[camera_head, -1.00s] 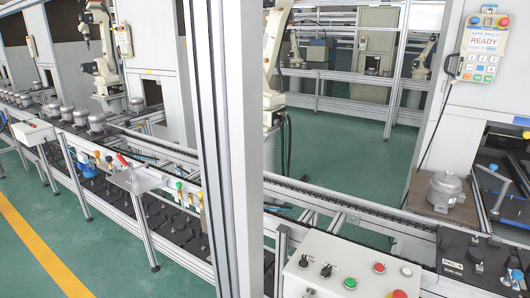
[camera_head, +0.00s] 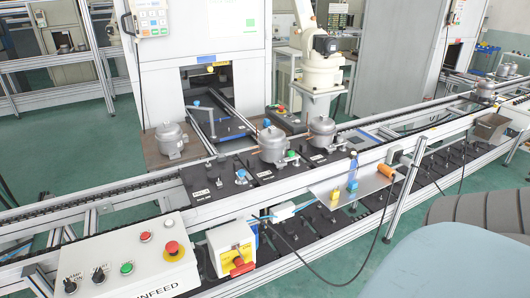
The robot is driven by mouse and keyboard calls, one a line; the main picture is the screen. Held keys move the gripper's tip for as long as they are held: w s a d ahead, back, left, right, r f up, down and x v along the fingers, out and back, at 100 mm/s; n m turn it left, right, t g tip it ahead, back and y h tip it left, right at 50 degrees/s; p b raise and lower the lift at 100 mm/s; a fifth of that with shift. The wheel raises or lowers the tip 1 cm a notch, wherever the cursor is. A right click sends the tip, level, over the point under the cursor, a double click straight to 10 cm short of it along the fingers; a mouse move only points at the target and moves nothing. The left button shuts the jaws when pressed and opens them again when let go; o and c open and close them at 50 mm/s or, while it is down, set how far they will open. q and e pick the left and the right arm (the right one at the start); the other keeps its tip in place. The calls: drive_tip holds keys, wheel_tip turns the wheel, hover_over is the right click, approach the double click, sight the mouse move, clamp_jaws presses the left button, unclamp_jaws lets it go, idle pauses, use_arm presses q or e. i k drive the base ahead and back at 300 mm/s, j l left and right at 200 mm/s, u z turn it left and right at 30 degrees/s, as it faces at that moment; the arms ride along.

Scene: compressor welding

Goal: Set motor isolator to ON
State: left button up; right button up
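A white box with a yellow front plate and a red rotary handle, which looks like the motor isolator (camera_head: 217,238), is mounted on the front rail of the line in the head view, right of the INFEED panel. Its red handle (camera_head: 239,267) is on the lower part of the yellow plate. The handle's ON or OFF marking is too small to read. Neither of my grippers is in view.
The INFEED control panel (camera_head: 125,262) has black switches, push buttons and a red emergency stop (camera_head: 172,248). A small shelf (camera_head: 362,187) holds bottles and an orange item. Compressors (camera_head: 272,145) stand on the conveyor. Large grey-blue rounded shapes fill the lower right.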

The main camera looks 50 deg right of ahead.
sight(241, 267)
drive_tip(key=z, duration=1.3)
